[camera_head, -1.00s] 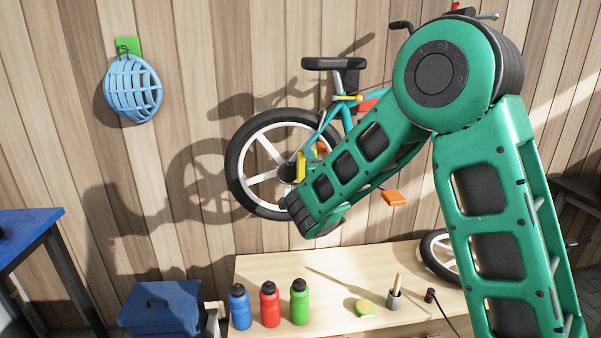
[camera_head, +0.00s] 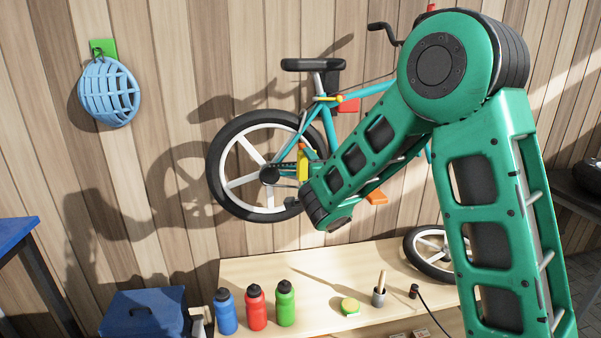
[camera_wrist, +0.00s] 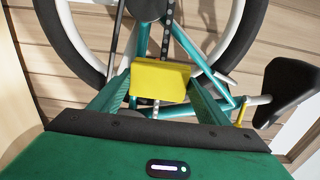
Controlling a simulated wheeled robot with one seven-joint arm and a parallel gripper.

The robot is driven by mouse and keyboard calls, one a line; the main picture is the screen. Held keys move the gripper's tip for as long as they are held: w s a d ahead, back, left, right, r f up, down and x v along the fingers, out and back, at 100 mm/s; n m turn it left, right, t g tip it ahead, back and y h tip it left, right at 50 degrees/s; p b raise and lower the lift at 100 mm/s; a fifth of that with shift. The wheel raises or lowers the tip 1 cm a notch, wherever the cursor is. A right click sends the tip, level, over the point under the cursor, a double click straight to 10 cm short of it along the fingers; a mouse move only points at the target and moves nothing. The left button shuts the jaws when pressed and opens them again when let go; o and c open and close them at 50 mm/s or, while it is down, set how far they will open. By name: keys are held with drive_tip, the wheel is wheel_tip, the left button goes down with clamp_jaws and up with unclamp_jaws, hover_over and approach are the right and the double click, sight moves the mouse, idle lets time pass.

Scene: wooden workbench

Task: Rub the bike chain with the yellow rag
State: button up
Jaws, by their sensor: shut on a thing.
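The yellow rag (camera_head: 304,166) is in my gripper, which shows best in the wrist view (camera_wrist: 160,84) with its green fingers on either side of the rag (camera_wrist: 160,77). The bike (camera_head: 331,108) is up against the wooden wall. Its dark chain (camera_head: 284,164) runs from the rear wheel hub toward the rag. In the wrist view the chain (camera_wrist: 168,22) passes behind the rag and shows on both sides of it. The rag is over the chain; I cannot tell whether it touches. My arm hides the bike's crank area and front part in the head view.
The wooden bench (camera_head: 250,270) below holds a blue bottle (camera_head: 226,312), a red bottle (camera_head: 256,308), a green bottle (camera_head: 285,304), a sponge (camera_head: 350,307) and a loose wheel (camera_head: 432,255). A blue helmet (camera_head: 109,92) hangs on the wall at left.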

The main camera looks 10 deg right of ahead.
drive_tip(key=shift+w+d+r, duration=0.1)
drive_tip(key=shift+d, duration=2.55)
drive_tip(key=s, duration=0.6)
drive_tip(key=shift+s, duration=0.1)
drive_tip(key=s, duration=0.2)
drive_tip(key=shift+s, duration=0.4)
drive_tip(key=w, duration=0.6)
drive_tip(key=shift+w+a, duration=0.15)
drive_tip(key=shift+w, duration=0.25)
